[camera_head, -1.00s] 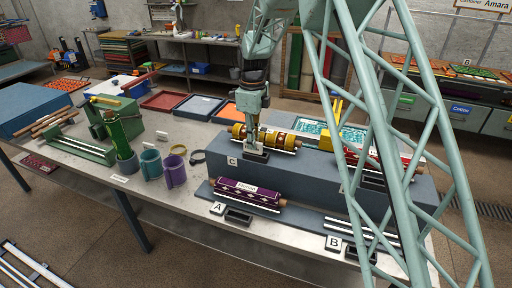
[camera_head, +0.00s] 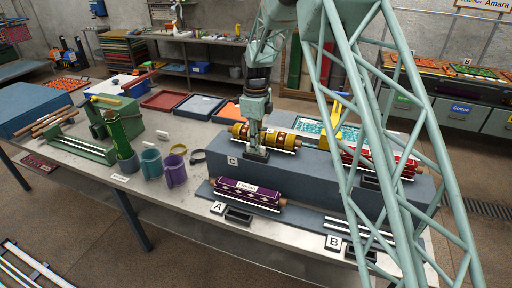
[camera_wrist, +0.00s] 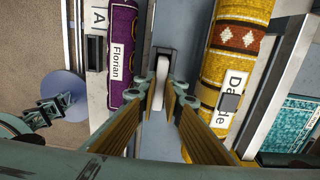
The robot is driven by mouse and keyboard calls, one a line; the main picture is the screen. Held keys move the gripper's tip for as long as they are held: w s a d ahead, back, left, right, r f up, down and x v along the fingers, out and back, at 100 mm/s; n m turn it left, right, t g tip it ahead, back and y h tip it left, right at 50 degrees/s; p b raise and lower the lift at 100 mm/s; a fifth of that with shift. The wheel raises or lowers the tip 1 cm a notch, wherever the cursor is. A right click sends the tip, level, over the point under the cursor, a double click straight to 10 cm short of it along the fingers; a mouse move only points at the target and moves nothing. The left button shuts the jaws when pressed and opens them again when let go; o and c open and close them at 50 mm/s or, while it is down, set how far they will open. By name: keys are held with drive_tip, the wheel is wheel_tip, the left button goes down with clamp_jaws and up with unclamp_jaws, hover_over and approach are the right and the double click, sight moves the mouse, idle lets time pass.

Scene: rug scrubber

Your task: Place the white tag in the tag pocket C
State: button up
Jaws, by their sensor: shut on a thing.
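My gripper (camera_wrist: 161,100) is shut on the white tag (camera_wrist: 160,76), which shows upright and edge-on between the fingertips in the wrist view. The dark tag pocket C (camera_wrist: 165,55) lies right at the tag's far end; I cannot tell whether the tag is inside it. In the head view my gripper (camera_head: 256,149) is down at pocket C (camera_head: 262,158), on the raised grey block beside the C label (camera_head: 233,160). The fingertips and tag are hard to make out there.
A yellow patterned rug roll (camera_head: 280,139) lies just behind the gripper. The purple Florian roll (camera_head: 246,194) lies on the lower step in front, with pocket A (camera_head: 238,216) before it. A red roll (camera_head: 385,158) lies to the right.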

drive_tip(key=shift+f, duration=0.2)
drive_tip(key=shift+f, duration=0.1)
drive_tip(key=o, duration=0.7)
drive_tip(key=shift+o, duration=0.2)
wheel_tip(320, 180, up, 12)
idle(0.7)
drive_tip(key=shift+r, duration=0.2)
idle(0.6)
